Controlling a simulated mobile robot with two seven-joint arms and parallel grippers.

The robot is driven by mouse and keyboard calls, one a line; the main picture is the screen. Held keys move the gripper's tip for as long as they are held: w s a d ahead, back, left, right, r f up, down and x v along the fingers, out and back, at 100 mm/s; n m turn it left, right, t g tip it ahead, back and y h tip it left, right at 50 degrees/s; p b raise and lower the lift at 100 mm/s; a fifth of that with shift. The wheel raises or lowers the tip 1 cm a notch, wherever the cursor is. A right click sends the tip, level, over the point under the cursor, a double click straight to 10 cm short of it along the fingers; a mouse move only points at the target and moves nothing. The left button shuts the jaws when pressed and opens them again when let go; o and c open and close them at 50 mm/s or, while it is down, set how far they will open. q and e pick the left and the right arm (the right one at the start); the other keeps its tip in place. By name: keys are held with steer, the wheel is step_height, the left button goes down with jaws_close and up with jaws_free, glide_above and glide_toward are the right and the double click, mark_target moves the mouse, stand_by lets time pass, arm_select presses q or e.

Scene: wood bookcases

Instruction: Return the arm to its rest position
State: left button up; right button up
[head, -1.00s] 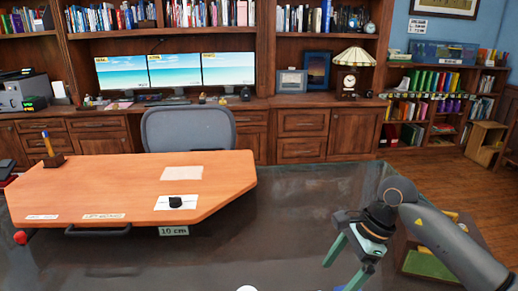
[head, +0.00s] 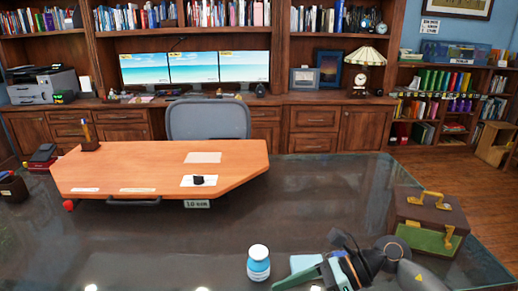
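My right gripper (head: 296,277) is low in the head view, right of centre, with its arm coming in from the right. Its green finger points left over the dark glass desk top (head: 330,200). The fingers look open with nothing between them, though the bottom edge of the view cuts them off in part. A pale teal block-like shape (head: 303,263) shows just behind the finger; I cannot tell whether it is a separate thing. My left gripper is not in view.
A blue bottle with a white cap (head: 258,264) stands just left of my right gripper. A brown case with gold handles (head: 430,210) stands to the right, near the arm. An orange wooden board (head: 130,165) lies at the left. The desk's middle is clear.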

steer(key=a+r+m+t+y+p, duration=0.2)
steer(key=a+r+m+t+y, duration=0.35)
steer(key=m, duration=0.65)
steer(key=s+d+f+m+t+h+p, duration=0.15)
steer(key=d+f+m+t+h, duration=0.5)
steer(key=m, duration=0.75)
steer(key=d+f+m+t+h+p, duration=0.2)
steer(key=d+f+m+t+h, duration=0.45)
steer(key=m, duration=0.85)
steer(key=s+d+f+m+g+h, duration=0.3)
steer(key=s+f+m+g, duration=0.4)
steer(key=s+f, duration=0.4)
steer(key=shift+s+d+f+p, duration=0.3)
steer(key=shift+d+f+p, duration=0.15)
steer(key=shift+d, duration=0.1)
